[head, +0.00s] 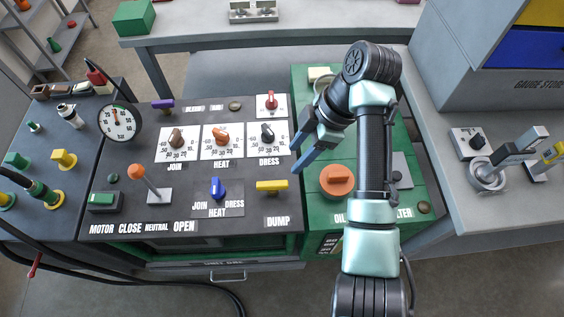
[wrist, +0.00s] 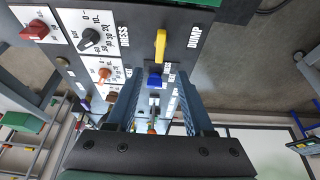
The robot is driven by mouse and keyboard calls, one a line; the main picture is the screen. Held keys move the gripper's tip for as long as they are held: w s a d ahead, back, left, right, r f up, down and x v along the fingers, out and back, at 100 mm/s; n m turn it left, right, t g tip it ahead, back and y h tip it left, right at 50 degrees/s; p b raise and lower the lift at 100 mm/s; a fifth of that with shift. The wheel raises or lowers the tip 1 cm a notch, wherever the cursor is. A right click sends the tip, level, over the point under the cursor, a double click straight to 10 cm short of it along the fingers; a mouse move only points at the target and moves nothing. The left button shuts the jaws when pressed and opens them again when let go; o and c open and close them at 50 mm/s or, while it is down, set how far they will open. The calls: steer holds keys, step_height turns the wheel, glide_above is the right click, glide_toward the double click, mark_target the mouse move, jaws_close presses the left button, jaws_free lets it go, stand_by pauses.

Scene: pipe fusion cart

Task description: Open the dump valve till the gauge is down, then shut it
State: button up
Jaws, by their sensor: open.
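The dump valve is a yellow bar handle (head: 272,186) above the DUMP label on the dark panel. It lies left to right in the head view. In the wrist view the yellow handle (wrist: 160,45) is just beyond the fingertips. The round white gauge (head: 119,121) with a black rim stands at the panel's left; its needle is too small to read surely. My gripper (head: 293,163) is open and empty, up and right of the yellow handle and apart from it. In the wrist view its fingers (wrist: 158,80) flank the view of the blue selector.
A blue selector (head: 217,188) is left of the dump valve. An orange-knobbed lever (head: 137,171) stands further left. Three dial knobs line the panel's upper part, with a red knob (head: 271,101) above. An orange cap (head: 337,180) is on the green unit at right.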

mark_target(272, 184)
steer(key=b+x, duration=0.5)
steer(key=x, duration=0.7)
steer(key=shift+a+f, duration=0.15)
steer(key=shift+f, duration=0.25)
steer(key=shift+c, duration=0.3)
jaws_close()
